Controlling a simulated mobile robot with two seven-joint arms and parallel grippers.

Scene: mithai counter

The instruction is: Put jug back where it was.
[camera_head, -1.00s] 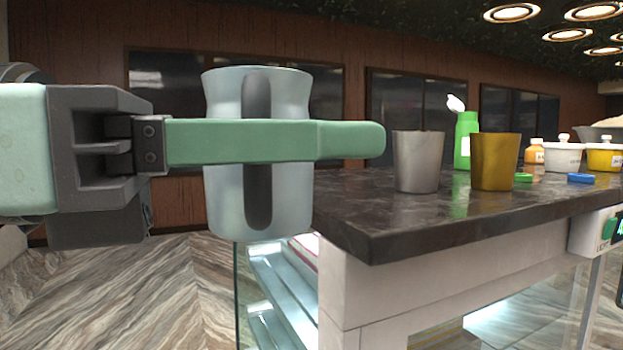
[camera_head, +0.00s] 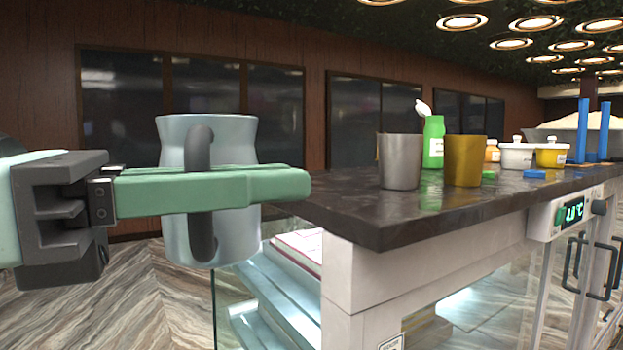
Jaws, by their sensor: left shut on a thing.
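The jug (camera_head: 234,235) is pale blue-grey with a dark grey handle facing me, upright in the air left of the counter's near corner. My left gripper (camera_head: 290,186) comes in from the left with long green fingers across the jug's middle. It is shut on the jug at its handle; the fingers hide part of the jug and handle. The dark stone counter (camera_head: 420,212) lies to the right of the jug. My right gripper is not in view.
A silver cup (camera_head: 400,162) and a gold cup (camera_head: 464,161) stand near the counter's left end. Behind are a green bottle (camera_head: 433,142), a white tub (camera_head: 517,156), a yellow tub (camera_head: 551,157) and two blue posts (camera_head: 604,130). The left corner of the countertop is bare.

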